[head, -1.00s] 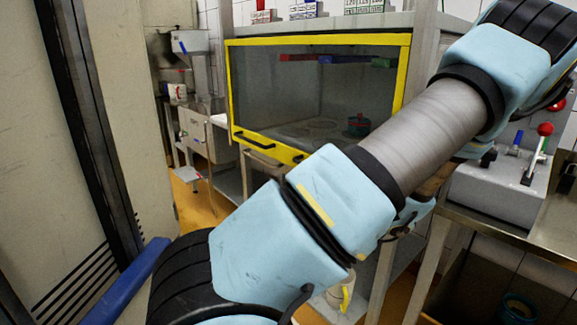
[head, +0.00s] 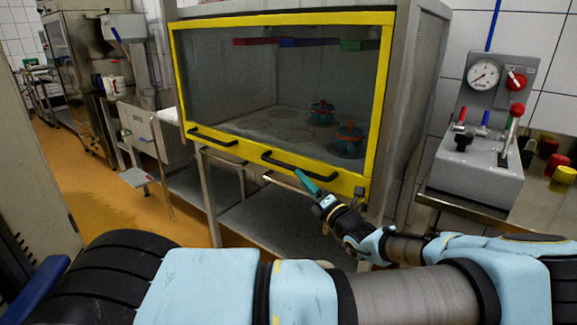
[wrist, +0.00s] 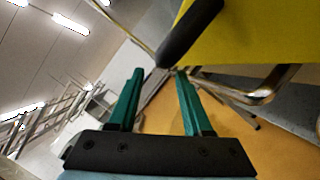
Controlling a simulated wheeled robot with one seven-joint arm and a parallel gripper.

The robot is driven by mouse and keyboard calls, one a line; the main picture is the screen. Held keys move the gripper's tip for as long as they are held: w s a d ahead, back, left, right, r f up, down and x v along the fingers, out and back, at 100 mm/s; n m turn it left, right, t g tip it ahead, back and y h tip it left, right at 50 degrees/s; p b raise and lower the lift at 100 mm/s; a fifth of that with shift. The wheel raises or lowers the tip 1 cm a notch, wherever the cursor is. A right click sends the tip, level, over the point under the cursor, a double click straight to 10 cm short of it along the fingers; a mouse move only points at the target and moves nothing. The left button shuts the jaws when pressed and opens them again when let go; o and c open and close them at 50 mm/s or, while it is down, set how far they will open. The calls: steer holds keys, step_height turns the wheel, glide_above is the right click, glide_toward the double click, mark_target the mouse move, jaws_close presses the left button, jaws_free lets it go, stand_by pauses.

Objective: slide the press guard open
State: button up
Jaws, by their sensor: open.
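The press guard (head: 181,85) is a clear panel in a yellow frame on the front of the grey press cabinet. It is down over the opening, and two black handles are on its lower rail, a left handle (head: 212,138) and a right handle (head: 290,166). My gripper (head: 303,180) is open, with teal fingers just below the right handle. In the wrist view the fingers of my gripper (wrist: 158,75) are apart with nothing held, and the black handle (wrist: 190,32) ends just ahead of the gap. I cannot tell whether they touch.
Two teal-and-red pots (head: 350,137) stand behind the guard. A control box (head: 480,150) with a gauge and levers stands on the right bench. A steel sink (head: 145,130) stands to the left. Orange floor (head: 100,195) is clear at the left.

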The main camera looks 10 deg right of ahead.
mark_target(292, 168)
steer(key=p+x, duration=0.1)
steer(key=x, duration=0.5)
steer(key=shift+w+a+r, duration=0.1)
steer(key=shift+w+a, duration=0.05)
steer(key=shift+w, duration=0.15)
jaws_close()
stand_by(1.1)
